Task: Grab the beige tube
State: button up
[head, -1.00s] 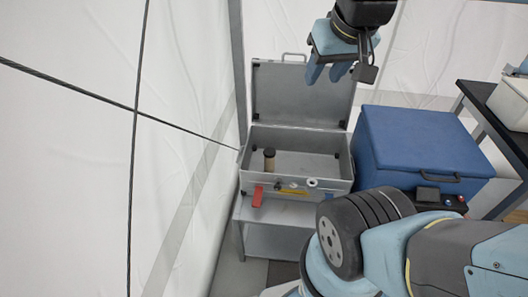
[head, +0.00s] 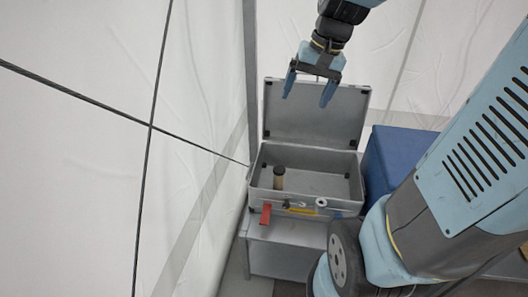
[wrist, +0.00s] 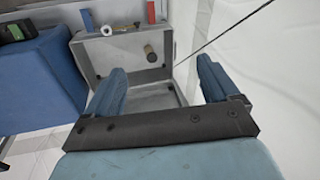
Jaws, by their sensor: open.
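The beige tube (head: 279,178), with a dark top end, stands upright inside the open grey case, near its left side. It also shows in the wrist view (wrist: 150,53), between and beyond my fingers. The grey case (head: 335,203) sits on a grey stand with its lid (head: 313,115) raised at the back. My gripper (head: 308,96) is open and empty, above the case and in front of the raised lid in the head view. In the wrist view my two blue fingers (wrist: 160,80) are spread wide, apart from the tube.
A red item (head: 265,214), a yellow item (head: 302,211) and a white ring (head: 321,202) are at the case's front edge. A blue box (head: 389,160) stands right of the case. White tent wall (head: 80,180) and dark cables are on the left.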

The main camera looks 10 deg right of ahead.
jog(key=w+f+m+g+y, duration=0.3)
jog(key=w+f+y, duration=0.1)
jog(key=w+f, duration=0.55)
jog(key=m+t+y, duration=0.2)
jog(key=m+y, duration=0.6)
jog(key=m, duration=0.1)
send_over(275, 170)
jog(key=s+d, duration=0.3)
jog(key=d, duration=0.2)
notch_tip(275, 170, down, 25)
notch_tip(275, 170, down, 17)
jog(key=w+d+m+t+y, duration=0.1)
jog(key=m+t+y, duration=0.1)
jog(key=m+t, duration=0.5)
jog(key=shift+m+g, duration=0.3)
jog(key=shift+m, duration=0.1)
jog(key=shift+w+x, duration=0.2)
jog(key=shift+x, duration=1.4)
jog(key=shift+w+x, duration=0.2)
jog(key=shift+x, duration=1.45)
jog(key=shift+d+f, duration=0.15)
jog(key=shift+d, duration=0.1)
jog(key=shift+c, duration=0.3)
jog(key=c, duration=1.4)
jog(key=shift+c, duration=0.2)
